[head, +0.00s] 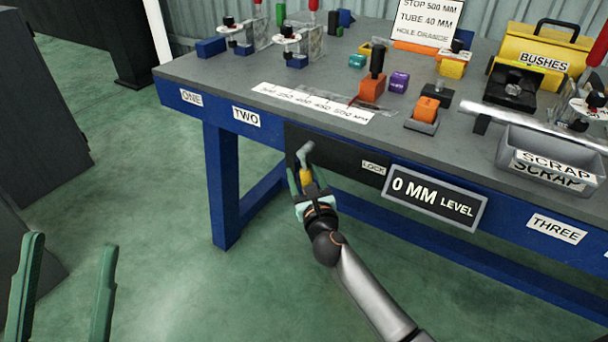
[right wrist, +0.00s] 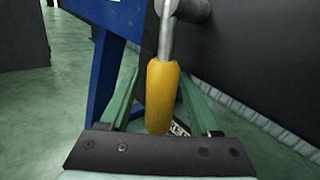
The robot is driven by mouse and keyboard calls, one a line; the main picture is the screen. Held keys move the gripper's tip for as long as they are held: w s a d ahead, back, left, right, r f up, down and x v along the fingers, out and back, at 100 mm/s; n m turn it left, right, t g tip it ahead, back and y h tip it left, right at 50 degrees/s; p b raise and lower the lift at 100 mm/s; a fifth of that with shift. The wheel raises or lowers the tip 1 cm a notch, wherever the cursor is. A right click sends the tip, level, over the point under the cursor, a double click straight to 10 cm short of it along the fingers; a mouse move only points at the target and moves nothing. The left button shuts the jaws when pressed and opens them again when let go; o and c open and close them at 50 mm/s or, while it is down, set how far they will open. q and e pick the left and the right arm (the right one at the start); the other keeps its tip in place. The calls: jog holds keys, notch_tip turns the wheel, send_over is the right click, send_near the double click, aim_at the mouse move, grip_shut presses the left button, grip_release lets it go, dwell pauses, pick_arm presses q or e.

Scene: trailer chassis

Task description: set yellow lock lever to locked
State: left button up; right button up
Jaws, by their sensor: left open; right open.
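The yellow lock lever (head: 306,177) hangs from a grey metal arm on a black panel (head: 340,165) at the bench front. A label reading LOCK (head: 374,167) is to the lever's right. In the right wrist view the yellow handle (right wrist: 161,95) hangs below its metal rod and pivot. My right gripper (head: 307,186) is open, with its green fingers on either side of the handle. The wrist view shows gaps between the handle and both fingers. My left gripper (head: 62,290) is open and empty at the lower left, away from the bench.
A 0 MM LEVEL display (head: 434,198) sits right of the lever on the bench front. The grey benchtop (head: 230,75) holds a scrap bin (head: 553,160), a tube (head: 530,124), a yellow bushes box (head: 540,50) and several small parts. Green floor is clear at left.

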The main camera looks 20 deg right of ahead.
grip_shut()
dwell(0.3)
dwell(1.1)
